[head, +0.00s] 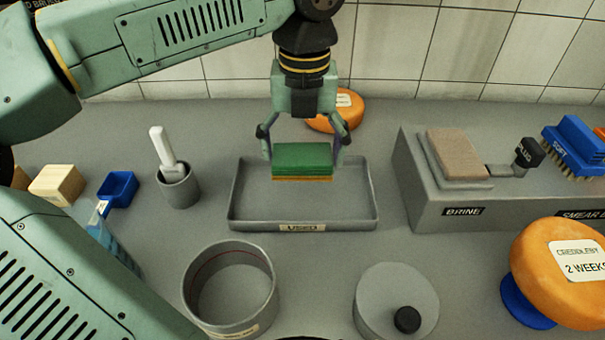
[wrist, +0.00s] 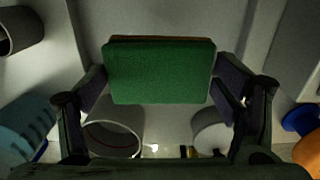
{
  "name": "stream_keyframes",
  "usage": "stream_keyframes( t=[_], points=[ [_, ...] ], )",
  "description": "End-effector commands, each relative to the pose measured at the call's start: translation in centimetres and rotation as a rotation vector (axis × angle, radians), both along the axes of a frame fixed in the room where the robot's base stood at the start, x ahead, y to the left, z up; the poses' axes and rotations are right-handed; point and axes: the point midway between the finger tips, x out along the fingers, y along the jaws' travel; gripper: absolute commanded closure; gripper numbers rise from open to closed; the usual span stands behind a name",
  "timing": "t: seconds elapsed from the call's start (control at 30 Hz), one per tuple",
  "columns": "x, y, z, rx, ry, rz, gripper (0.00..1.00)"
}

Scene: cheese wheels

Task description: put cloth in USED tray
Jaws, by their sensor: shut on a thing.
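My gripper (head: 303,152) is shut on a green block-shaped thing (head: 302,158) with an orange-brown underside, which seems to be the cloth. The green top also shows between the fingers in the wrist view (wrist: 161,72). The grey tray labelled USED (head: 250,213) stands on the counter below. The tray holds nothing else that I can see.
A grey cup with a white-handled tool (head: 178,187) stands left of the tray. A round grey container (head: 229,325) and a grey lid (head: 385,295) are in front. The BRINE block (head: 480,211) is at right. An orange cheese wheel (head: 348,104) is behind.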

Motion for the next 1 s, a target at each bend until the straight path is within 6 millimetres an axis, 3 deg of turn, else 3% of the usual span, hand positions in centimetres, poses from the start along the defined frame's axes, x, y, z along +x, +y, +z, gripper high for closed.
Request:
stream_keyframes(
  t=[0.3,0.7,1.0],
  points=[
    [-0.1,0.0,-5.4,0.0,0.002,-0.001,0.43],
    [-0.1,0.0,-10.1,0.0,0.001,-0.001,0.43],
    [0.0,0.0,-10.1,0.0,0.0,0.0,0.43]
  ],
)
